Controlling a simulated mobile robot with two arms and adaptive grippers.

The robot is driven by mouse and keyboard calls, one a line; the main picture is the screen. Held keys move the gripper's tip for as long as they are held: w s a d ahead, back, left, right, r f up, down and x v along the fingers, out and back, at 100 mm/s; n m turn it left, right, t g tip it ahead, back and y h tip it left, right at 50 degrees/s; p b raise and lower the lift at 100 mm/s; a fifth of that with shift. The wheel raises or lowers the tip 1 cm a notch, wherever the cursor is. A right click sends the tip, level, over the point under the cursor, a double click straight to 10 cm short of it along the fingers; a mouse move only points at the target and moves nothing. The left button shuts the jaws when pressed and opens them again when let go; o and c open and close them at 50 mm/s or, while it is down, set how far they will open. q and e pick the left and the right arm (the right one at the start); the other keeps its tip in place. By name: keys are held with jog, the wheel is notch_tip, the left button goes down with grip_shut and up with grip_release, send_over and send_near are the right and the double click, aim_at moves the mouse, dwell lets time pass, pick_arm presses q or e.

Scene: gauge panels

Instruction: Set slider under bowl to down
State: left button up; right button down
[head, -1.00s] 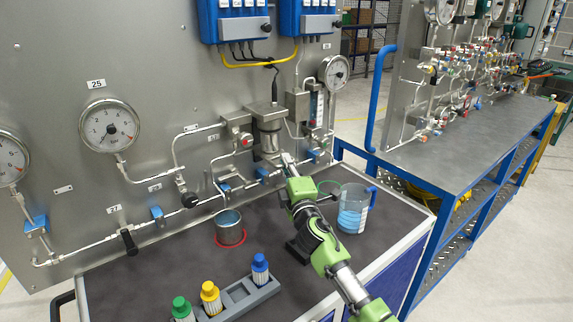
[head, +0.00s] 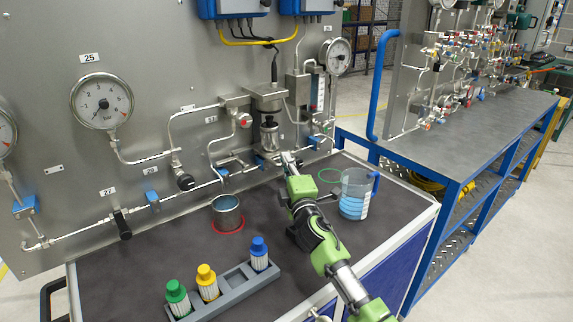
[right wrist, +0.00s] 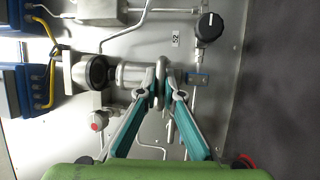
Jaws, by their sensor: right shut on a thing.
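The metal bowl (head: 268,138) hangs low on the steel panel, with a gap between it and its head block (head: 265,101). A dark part (head: 270,121) shows in that gap. In the right wrist view the bowl (right wrist: 130,75) lies sideways, beside a round black part (right wrist: 98,73). My right gripper (head: 287,157) is at the lower end of the bowl. In the right wrist view its fingers (right wrist: 163,95) are closed on the slider (right wrist: 161,72), a rounded metal piece under the bowl, mostly hidden by the fingers. My left gripper is out of view.
A metal cup (head: 227,212) stands in a red ring. A clear jug (head: 356,195) with a blue handle stands right of my arm. A grey rack (head: 238,287) holds three capped cartridges. Pipes and valves flank the bowl. The mat's middle is clear.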

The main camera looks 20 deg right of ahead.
jog(key=shift+f, duration=0.35)
jog(key=c, duration=2.2)
grip_release()
jog(key=shift+o, duration=0.2)
jog(key=shift+r, duration=0.1)
jog(key=shift+s, duration=0.15)
jog(key=s+f, duration=0.2)
jog(key=s, duration=0.9)
jog(key=shift+s+a, duration=0.25)
